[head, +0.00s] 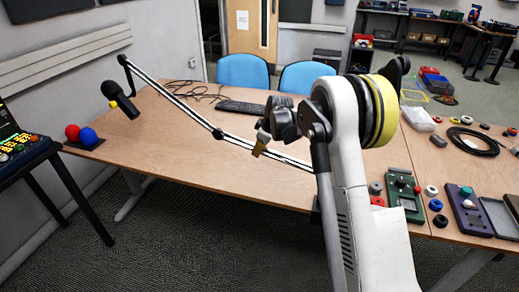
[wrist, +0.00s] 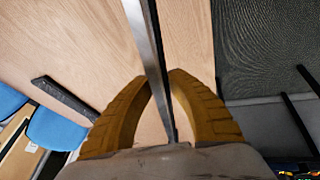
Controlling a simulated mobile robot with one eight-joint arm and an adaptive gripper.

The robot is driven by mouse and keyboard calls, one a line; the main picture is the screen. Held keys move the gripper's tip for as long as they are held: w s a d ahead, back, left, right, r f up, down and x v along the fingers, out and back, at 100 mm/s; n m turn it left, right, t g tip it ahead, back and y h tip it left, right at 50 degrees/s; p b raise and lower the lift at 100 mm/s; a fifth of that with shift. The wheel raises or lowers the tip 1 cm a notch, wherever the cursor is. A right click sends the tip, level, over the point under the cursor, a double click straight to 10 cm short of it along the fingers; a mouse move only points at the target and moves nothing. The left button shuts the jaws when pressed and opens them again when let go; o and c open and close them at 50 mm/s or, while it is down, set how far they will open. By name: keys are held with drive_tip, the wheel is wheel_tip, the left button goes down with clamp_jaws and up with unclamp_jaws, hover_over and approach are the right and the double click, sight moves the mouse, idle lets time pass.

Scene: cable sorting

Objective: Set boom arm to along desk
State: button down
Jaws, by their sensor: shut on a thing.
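The boom arm (head: 180,104) is a thin pale bar with dark edges and a dark joint. It stretches over the desk (head: 150,140) from the upper left toward the lower middle, and its near end is hidden behind my arm. A dark microphone (head: 117,101) hangs at its far left end. My gripper (head: 260,148) is at the boom's near section, right of the dark joint. In the wrist view the yellow fingers (wrist: 160,82) are closed around the metal bar (wrist: 148,38), one on each side.
Red and blue balls (head: 80,135) sit at the desk's left end. A keyboard (head: 242,107) and loose cables (head: 190,92) lie near the back edge, with two blue chairs (head: 243,71) behind. Small devices (head: 404,193) and a black cable coil (head: 473,142) are at right. The front left desktop is clear.

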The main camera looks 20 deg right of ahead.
drive_tip(key=c, duration=1.2)
unclamp_jaws()
drive_tip(key=v, duration=1.2)
drive_tip(key=shift+s+a+r, duration=0.1)
drive_tip(key=s+a+r+m+t+h, duration=0.1)
drive_tip(key=s+a+r+m, duration=0.15)
drive_tip(key=s+r, duration=0.45)
drive_tip(key=s+a+r+m, duration=0.2)
drive_tip(key=s+a, duration=0.1)
drive_tip(key=s, duration=0.8)
drive_tip(key=s+a+f+m, duration=0.1)
drive_tip(key=s+f+m, duration=0.1)
drive_tip(key=s, duration=0.7)
drive_tip(key=s+a+f+m+t, duration=0.1)
drive_tip(key=s+f+m, duration=0.1)
drive_tip(key=s, duration=0.8)
drive_tip(key=shift+s+f+m+t+h, duration=0.25)
drive_tip(key=shift+f+m+t+h, duration=0.1)
drive_tip(key=shift+m+h, duration=0.1)
